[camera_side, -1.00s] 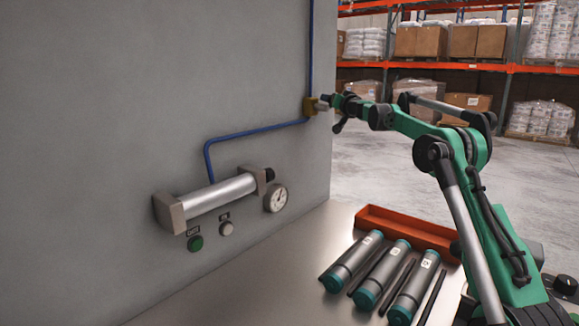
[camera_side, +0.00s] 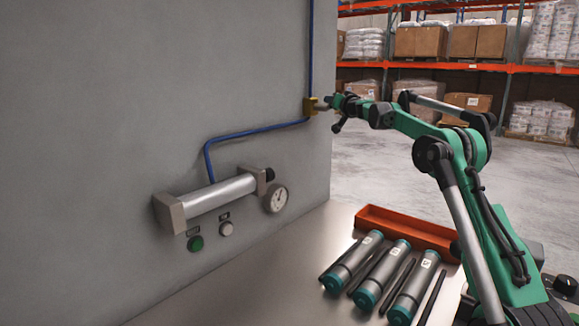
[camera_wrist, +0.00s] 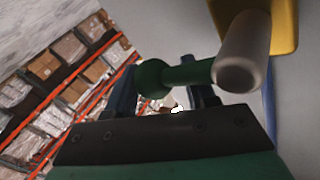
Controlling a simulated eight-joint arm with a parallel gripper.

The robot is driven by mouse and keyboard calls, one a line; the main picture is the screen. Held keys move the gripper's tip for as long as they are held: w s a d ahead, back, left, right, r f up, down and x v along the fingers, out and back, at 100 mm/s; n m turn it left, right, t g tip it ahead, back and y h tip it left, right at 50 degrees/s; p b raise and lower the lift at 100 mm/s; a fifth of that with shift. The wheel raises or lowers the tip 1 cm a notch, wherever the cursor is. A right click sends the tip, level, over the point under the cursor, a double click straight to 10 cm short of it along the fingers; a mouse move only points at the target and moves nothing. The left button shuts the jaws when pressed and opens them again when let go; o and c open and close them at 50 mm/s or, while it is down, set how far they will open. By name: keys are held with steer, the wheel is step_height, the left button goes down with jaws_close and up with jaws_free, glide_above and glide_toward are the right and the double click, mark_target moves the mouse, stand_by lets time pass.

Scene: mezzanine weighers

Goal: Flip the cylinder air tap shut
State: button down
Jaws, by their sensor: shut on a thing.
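The brass-yellow air tap (camera_side: 309,105) sits on the blue air line near the wall's right edge. In the wrist view its yellow body (camera_wrist: 284,28) is at the top right, with a pale grey stem (camera_wrist: 242,52) and a green lever (camera_wrist: 182,75) sticking out leftward. My gripper (camera_side: 328,103) is at the tap in the side view. In the wrist view my gripper (camera_wrist: 165,88) has its fingers either side of the lever's end, shut on it. Part of the lever is hidden by the fingers. The silver air cylinder (camera_side: 220,195) is mounted lower on the wall.
The blue hose (camera_side: 255,132) runs from tap to cylinder. A round gauge (camera_side: 276,198), a green button (camera_side: 195,243) and a white button (camera_side: 226,229) are on the wall. Several grey-teal tubes (camera_side: 384,272) and an orange tray (camera_side: 405,230) lie on the metal bench (camera_side: 255,285).

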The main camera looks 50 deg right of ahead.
steer(key=shift+w+f+m+y, duration=0.1)
steer(key=shift+f+m+y, duration=0.3)
steer(key=shift+f+m, duration=0.1)
steer(key=shift+c, duration=1.7)
jaws_free()
steer(key=shift+r, duration=0.1)
steer(key=shift+s+a, duration=0.2)
steer(key=shift+s, duration=0.15)
steer(key=shift+v, duration=2.4)
steer(key=shift+w+a, duration=0.1)
steer(key=shift+a, duration=0.05)
